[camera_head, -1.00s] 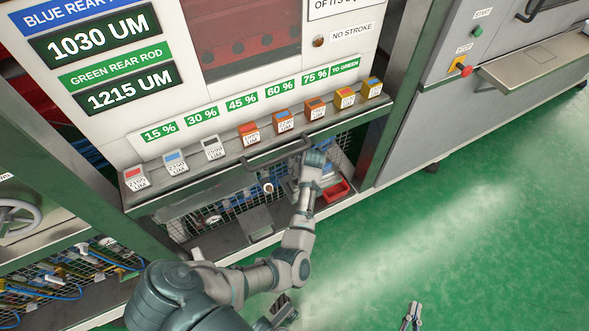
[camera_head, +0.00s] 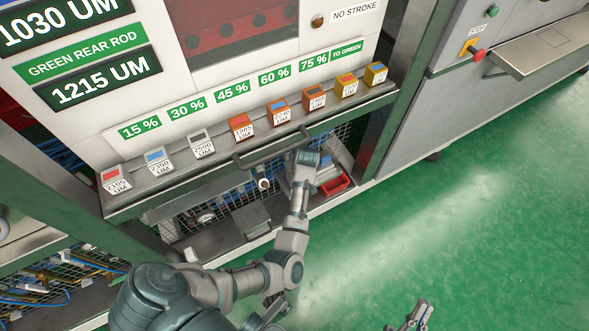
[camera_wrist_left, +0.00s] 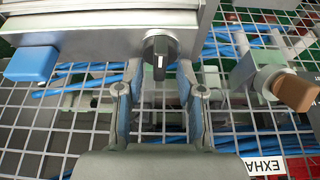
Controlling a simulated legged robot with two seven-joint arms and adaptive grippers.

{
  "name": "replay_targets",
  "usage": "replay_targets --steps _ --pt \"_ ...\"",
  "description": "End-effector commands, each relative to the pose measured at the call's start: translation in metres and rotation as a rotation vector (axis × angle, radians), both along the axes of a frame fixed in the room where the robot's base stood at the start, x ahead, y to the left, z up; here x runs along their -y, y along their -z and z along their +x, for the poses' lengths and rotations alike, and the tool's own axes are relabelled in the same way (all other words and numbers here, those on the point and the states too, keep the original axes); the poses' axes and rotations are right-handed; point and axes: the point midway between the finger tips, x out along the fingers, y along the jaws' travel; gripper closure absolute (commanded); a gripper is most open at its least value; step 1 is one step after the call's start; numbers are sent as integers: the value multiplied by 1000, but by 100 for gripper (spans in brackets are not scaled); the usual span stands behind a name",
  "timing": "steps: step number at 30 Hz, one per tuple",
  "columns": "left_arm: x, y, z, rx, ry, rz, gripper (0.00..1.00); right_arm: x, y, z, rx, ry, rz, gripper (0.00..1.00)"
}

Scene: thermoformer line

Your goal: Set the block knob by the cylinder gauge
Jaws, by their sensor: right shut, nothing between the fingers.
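In the left wrist view a black knob (camera_wrist_left: 159,54) with a white mark sits on the front of a grey metal block (camera_wrist_left: 100,36). My left gripper (camera_wrist_left: 160,78) is open, with a finger on each side below the knob and visible gaps to it. In the head view my left arm reaches under the shelf, and its fingers cannot be made out. My right gripper (camera_head: 416,317) is shut and empty, low over the green floor. I cannot make out the cylinder gauge for certain.
Wire mesh (camera_wrist_left: 60,120) and blue hoses lie behind the knob. A brown-tipped fitting (camera_wrist_left: 296,93) stands at the right, a blue part (camera_wrist_left: 31,64) at the left. In the head view a handle (camera_head: 272,151) and shelf of colored blocks (camera_head: 241,127) are above my left arm.

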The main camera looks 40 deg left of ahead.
Motion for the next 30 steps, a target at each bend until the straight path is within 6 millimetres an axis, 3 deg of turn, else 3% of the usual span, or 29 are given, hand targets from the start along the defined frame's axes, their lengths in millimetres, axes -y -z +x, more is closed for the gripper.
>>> replay_targets --steps 1,6,15,20,26,30 --pt "1 0 0 0 0 0 62 1 0 0 0 0 0 100" --pt "0 1 0 -1 0 -2 100 -1 1 3 -4 0 -3 100" --pt "-1 0 1 2 7 -3 100 -2 0 3 -10 1 -7 100" --pt "-2 -3 2 4 40 -1 100 -3 11 10 -115 -2 -41 100" --pt "-3 -6 3 7 131 1 100 -3 41 22 -375 -2 -125 100" --pt "-3 -8 4 8 224 1 100 3 77 20 -636 1 -204 100"
